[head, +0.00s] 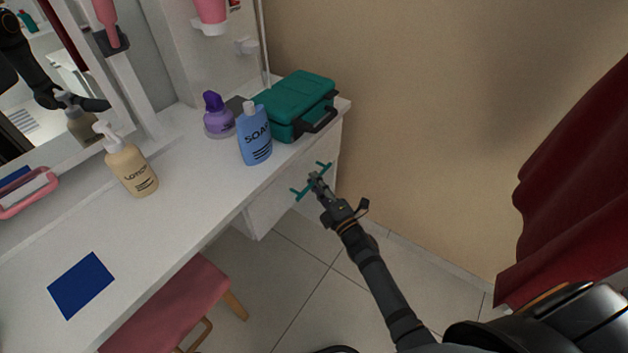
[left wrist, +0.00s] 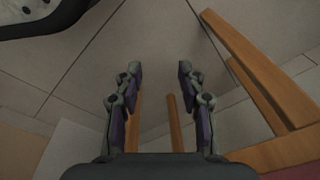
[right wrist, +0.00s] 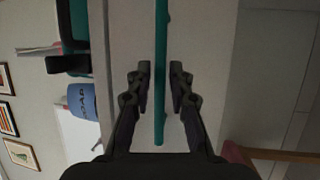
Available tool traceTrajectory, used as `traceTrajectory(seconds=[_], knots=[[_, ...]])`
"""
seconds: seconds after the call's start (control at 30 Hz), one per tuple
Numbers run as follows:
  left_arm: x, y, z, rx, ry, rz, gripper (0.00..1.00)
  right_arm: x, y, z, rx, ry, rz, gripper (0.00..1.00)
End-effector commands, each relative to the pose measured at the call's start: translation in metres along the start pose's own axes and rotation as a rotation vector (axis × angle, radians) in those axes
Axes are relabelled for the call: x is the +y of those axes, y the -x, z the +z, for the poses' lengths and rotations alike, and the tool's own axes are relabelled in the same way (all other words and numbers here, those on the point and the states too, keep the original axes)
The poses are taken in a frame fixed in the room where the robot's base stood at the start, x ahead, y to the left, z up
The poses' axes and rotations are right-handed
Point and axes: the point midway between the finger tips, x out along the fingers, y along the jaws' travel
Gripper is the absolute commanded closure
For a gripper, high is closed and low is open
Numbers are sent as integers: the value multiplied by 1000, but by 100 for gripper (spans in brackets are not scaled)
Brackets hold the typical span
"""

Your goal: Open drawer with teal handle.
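The teal handle (head: 298,194) is a thin bar on the front of a white drawer (head: 270,208) below the right end of the white vanity table. My right gripper (head: 317,181) is at the handle. In the right wrist view the teal bar (right wrist: 160,60) runs between the two fingers of my right gripper (right wrist: 160,82), with small gaps on both sides, so the fingers are open around it. The drawer front looks flush with the cabinet. My left gripper (left wrist: 160,75) is open and empty above the floor near wooden stool legs; it is not in the head view.
A pink stool (head: 165,305) with wooden legs (left wrist: 265,80) stands below the table. On the tabletop (head: 190,215) are a teal case (head: 295,100), a blue soap bottle (head: 254,140), a purple bottle (head: 215,115) and a lotion bottle (head: 130,170). A red curtain (head: 580,190) hangs at right.

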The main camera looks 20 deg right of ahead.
Motion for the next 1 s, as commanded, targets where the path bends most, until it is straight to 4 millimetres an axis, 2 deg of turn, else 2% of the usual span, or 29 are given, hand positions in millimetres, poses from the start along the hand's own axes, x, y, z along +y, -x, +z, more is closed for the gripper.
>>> traceTrajectory(seconds=[0.1, 0.37, 0.4, 0.53, 0.57, 1.0], knots=[[0, 0, 0, 0, 0, 0, 60, 0, -10, 0, 0, -1, 0, 80], [0, 0, 0, -1, 0, 0, 60, 0, -12, 0, -1, -2, -2, 80], [0, 0, 0, -1, 0, 0, 60, 0, -12, 0, -1, -2, -1, 81], [0, 0, 0, -1, 0, 0, 60, 0, -12, 0, 0, -2, -1, 99], [0, 0, 0, 0, 0, 0, 60, 0, -12, 0, 0, -2, -1, 100], [0, 1, -1, 1, 0, 0, 60, -1, -11, 0, 0, -1, -2, 100]])
